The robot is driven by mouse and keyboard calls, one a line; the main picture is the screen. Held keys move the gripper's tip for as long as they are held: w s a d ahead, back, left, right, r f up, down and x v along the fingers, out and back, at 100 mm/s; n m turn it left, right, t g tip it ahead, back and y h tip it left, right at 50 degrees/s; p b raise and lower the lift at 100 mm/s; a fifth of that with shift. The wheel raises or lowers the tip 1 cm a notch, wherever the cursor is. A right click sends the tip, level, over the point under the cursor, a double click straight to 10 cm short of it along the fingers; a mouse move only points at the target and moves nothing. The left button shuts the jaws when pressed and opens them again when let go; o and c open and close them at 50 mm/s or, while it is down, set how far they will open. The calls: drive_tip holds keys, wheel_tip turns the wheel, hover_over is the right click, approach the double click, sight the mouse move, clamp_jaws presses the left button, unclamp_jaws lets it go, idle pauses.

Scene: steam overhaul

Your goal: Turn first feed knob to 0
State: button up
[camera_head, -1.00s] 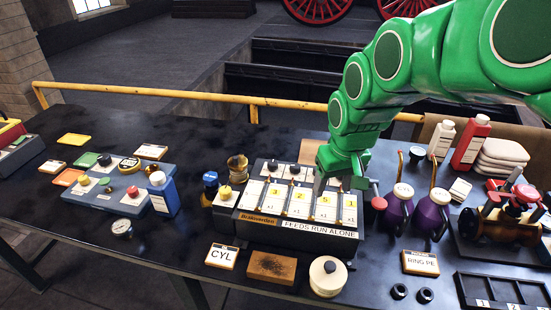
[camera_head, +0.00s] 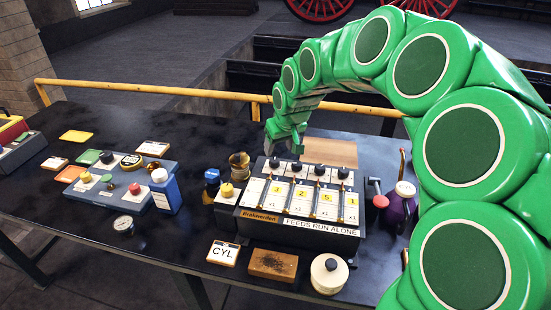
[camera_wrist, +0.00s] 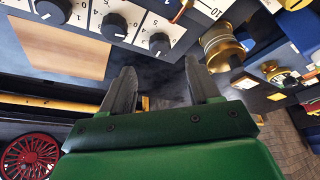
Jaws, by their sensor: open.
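The feed box (camera_head: 285,228) is a dark unit labelled "FEEDS RUN ALONE", with several black knobs along its back top edge and white panels reading 3, 2, 5, 1 below them. The leftmost, first feed knob (camera_head: 274,162) is above the panel reading 3. It also shows in the wrist view as the black knob (camera_wrist: 159,43) nearest the brass cup, with a white pointer mark. My gripper (camera_head: 272,147) is just behind this knob in the head view. In the wrist view my gripper (camera_wrist: 160,68) is open and empty, its fingertips apart from the knob.
A brass cup (camera_head: 239,164) stands close left of the box. A red-ended lever (camera_head: 379,198) is at its right side. A tan board (camera_head: 329,152) lies behind it. A yellow rail (camera_head: 180,93) runs along the table's back. My arm hides the table's right side.

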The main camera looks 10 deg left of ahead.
sight(275, 160)
drive_tip(key=shift+x, duration=3.7)
drive_tip(key=c, duration=1)
